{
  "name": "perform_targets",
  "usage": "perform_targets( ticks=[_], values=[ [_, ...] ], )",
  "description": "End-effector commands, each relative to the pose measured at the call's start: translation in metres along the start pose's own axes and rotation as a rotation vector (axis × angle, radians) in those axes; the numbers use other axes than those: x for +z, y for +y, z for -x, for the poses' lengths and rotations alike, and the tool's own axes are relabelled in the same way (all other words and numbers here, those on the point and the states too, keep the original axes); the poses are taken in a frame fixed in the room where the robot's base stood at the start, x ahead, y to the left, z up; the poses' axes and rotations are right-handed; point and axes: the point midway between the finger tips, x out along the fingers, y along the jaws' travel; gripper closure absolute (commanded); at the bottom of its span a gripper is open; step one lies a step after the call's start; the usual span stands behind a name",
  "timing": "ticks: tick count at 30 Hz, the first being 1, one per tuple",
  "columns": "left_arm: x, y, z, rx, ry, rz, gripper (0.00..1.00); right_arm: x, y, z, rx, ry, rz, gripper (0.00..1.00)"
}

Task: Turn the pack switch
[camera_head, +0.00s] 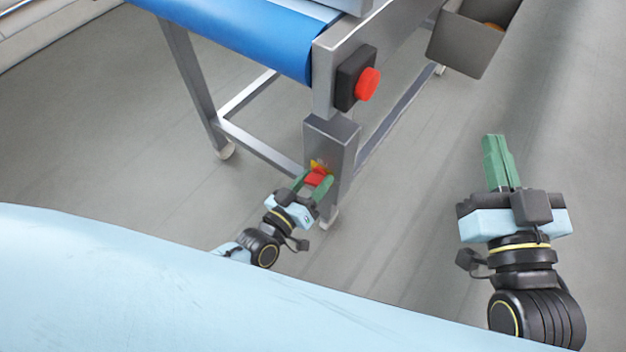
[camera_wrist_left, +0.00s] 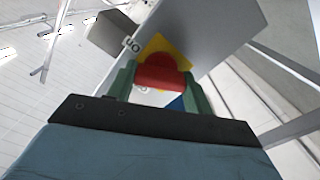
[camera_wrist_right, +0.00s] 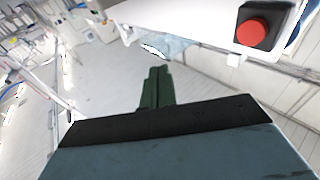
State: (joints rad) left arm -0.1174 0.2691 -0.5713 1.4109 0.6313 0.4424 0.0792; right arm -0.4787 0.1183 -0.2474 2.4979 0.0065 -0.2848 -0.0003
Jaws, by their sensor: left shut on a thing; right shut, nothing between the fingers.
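The pack switch is a red knob (camera_head: 316,177) on a yellow plate (camera_head: 318,165), on the face of a grey metal box (camera_head: 331,142) at the conveyor's leg. In the left wrist view the red knob (camera_wrist_left: 160,72) sits between the green fingers, with the yellow plate (camera_wrist_left: 172,46) behind it and partly hidden lettering beside it. My left gripper (camera_head: 314,184) is shut on the knob. My right gripper (camera_head: 497,160) is shut and empty, held over bare floor to the right; its green fingers are together in the right wrist view (camera_wrist_right: 157,88).
A red push button (camera_head: 367,83) on a black housing is above the switch box; the right wrist view shows it too (camera_wrist_right: 254,33). A blue conveyor belt (camera_head: 245,32) is at the top. A grey bin (camera_head: 466,43) hangs at upper right. Floor between my arms is clear.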

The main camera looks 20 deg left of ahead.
Motion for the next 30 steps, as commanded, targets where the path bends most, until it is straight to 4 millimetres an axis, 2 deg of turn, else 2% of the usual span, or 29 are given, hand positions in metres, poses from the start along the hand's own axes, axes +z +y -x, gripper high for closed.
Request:
perform_targets(
  ticks=[8, 15, 21, 30],
  values=[
    [-0.001, 0.001, 0.000, -0.001, -0.002, -0.148, 0.72, 0.042, 0.010, 0.010, 0.024, -0.273, 0.009, 1.00],
    [-0.001, 0.002, 0.001, -0.001, -0.002, -0.316, 0.72, 0.080, 0.018, 0.032, 0.047, -0.537, 0.012, 1.00],
    [0.000, 0.001, 0.001, -0.001, -0.003, -0.428, 0.72, 0.100, 0.023, 0.050, 0.060, -0.688, 0.012, 1.00],
    [0.001, 0.001, 0.001, 0.000, -0.002, -0.507, 0.72, 0.112, 0.026, 0.065, 0.070, -0.791, 0.010, 1.00]
  ],
)
